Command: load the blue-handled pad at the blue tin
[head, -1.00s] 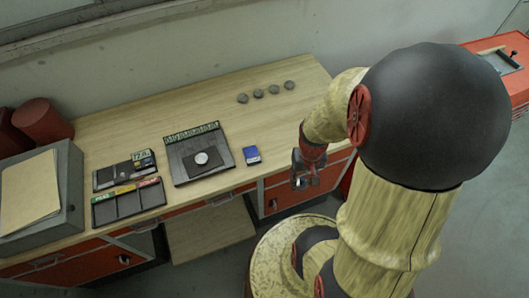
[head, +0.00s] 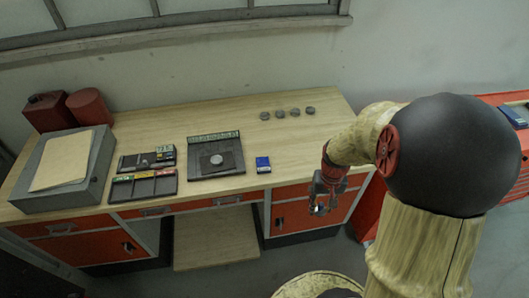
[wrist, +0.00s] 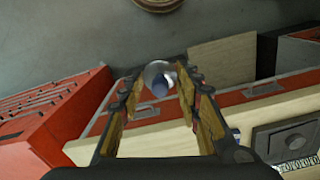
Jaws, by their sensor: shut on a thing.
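My gripper (head: 322,190) hangs in front of the bench, beyond its front edge. In the wrist view the gripper (wrist: 161,92) is shut on the blue-handled pad (wrist: 160,86). The pad shows as a pale round piece with a blue handle between the fingers; in the head view it is only a small pale and blue bit. The blue tin (head: 263,164) is a small blue block near the bench's front edge, left of my gripper and apart from it.
On the bench (head: 225,115) stand a black plate with a grey disc (head: 216,160), dark trays (head: 143,184), a grey box (head: 65,170), red canisters (head: 88,107) and several grey pucks (head: 287,113). Bare wood surrounds the blue tin. A red cabinet (head: 515,140) stands at right.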

